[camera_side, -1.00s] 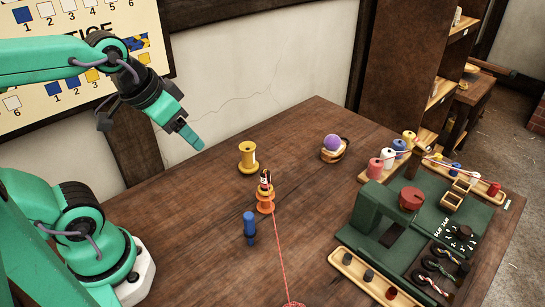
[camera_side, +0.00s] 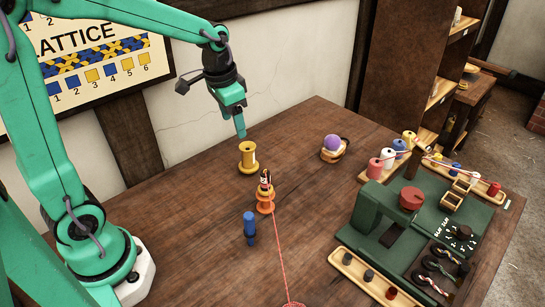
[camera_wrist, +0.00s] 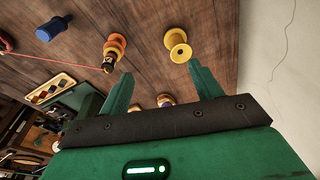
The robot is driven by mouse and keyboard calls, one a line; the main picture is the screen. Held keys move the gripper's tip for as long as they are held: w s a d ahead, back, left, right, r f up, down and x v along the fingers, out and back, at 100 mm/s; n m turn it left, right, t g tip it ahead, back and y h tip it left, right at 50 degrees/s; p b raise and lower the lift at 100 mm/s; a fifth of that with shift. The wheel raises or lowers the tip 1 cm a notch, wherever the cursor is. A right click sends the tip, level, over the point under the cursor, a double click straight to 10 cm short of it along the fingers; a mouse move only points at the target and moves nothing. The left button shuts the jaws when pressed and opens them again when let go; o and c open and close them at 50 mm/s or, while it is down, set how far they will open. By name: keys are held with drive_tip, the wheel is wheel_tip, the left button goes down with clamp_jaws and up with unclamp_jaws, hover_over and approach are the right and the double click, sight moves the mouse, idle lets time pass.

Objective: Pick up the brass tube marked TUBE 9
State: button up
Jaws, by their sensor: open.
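No marking "TUBE 9" can be read in either view, and I cannot tell which thing is the brass tube. A yellow flanged spool (camera_side: 248,158) stands upright on the table; it also shows in the wrist view (camera_wrist: 178,46), just beyond the right finger. My gripper (camera_side: 240,132) points down above and slightly behind that spool, apart from it. In the wrist view my gripper (camera_wrist: 160,70) is open, with nothing between the fingers. An orange spool (camera_side: 265,206) stands nearer the front, with a small dark, banded piece on it.
A red-and-white cord (camera_side: 281,259) runs from the orange spool to the front edge. A purple ball (camera_side: 332,142) sits on a wooden holder. A green machine (camera_side: 367,215) and coloured thread spools (camera_side: 388,158) fill the right side. The table's left middle is clear.

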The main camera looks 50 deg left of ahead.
drive_tip(key=m+g, duration=0.1)
drive_tip(key=g, duration=0.1)
hover_over(248, 154)
drive_tip(key=w+a, duration=0.1)
drive_tip(key=f, duration=0.9)
drive_tip(key=shift+a, duration=0.2)
drive_tip(key=shift+f, duration=0.1)
drive_tip(key=shift+f, duration=0.1)
drive_tip(key=shift+f, duration=3.75)
drive_tip(key=c, duration=1.1)
drive_tip(key=shift+r, duration=0.2)
wheel_tip(248, 154, up, 10)
drive_tip(key=shift+f, duration=0.15)
